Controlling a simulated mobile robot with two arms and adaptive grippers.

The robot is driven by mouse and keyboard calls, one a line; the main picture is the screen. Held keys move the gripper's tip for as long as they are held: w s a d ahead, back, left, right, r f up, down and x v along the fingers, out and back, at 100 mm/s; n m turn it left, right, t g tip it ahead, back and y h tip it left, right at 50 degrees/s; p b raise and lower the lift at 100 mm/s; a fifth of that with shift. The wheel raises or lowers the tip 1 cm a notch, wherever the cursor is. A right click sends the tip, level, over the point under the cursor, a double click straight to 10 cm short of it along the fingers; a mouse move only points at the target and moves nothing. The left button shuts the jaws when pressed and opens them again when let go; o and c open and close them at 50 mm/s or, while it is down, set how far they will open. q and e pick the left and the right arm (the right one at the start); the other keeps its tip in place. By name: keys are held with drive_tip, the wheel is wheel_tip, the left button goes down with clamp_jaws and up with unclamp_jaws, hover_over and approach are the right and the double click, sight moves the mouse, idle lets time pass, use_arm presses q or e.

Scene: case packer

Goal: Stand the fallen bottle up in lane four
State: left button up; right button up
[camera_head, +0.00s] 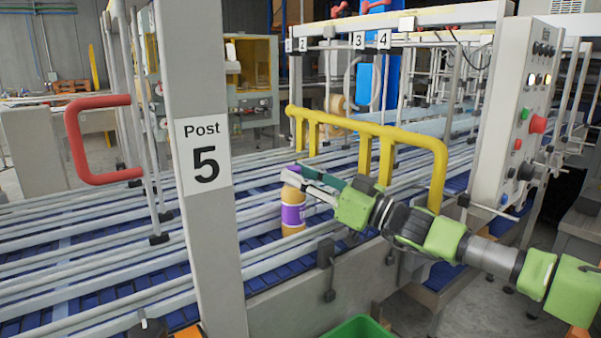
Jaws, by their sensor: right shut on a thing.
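The bottle (292,216) is orange with a purple band and a purple cap. It stands about upright among the rails of the conveyor lanes, at the near side. My right gripper (296,177) reaches in from the right and is shut on the bottle near its top, just under the cap. The bottle's foot is partly behind a near rail, so I cannot tell whether it rests on the belt. Lane number signs, including the 4 sign (384,40), hang at the back. My left gripper is not in view.
A grey post marked Post 5 (205,200) stands in front of the lanes at left. A yellow guard rail (400,134) runs just behind my right arm. A red handle (72,140) is at far left. A control panel (515,115) stands at right, a green bin (358,328) below.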

drive_tip(key=shift+d+f, duration=0.1)
drive_tip(key=shift+s+f+b, duration=0.1)
drive_tip(key=shift+f+b, duration=0.05)
drive_tip(key=shift+b, duration=0.15)
drive_tip(key=o, duration=1.2)
drive_tip(key=shift+o, duration=0.2)
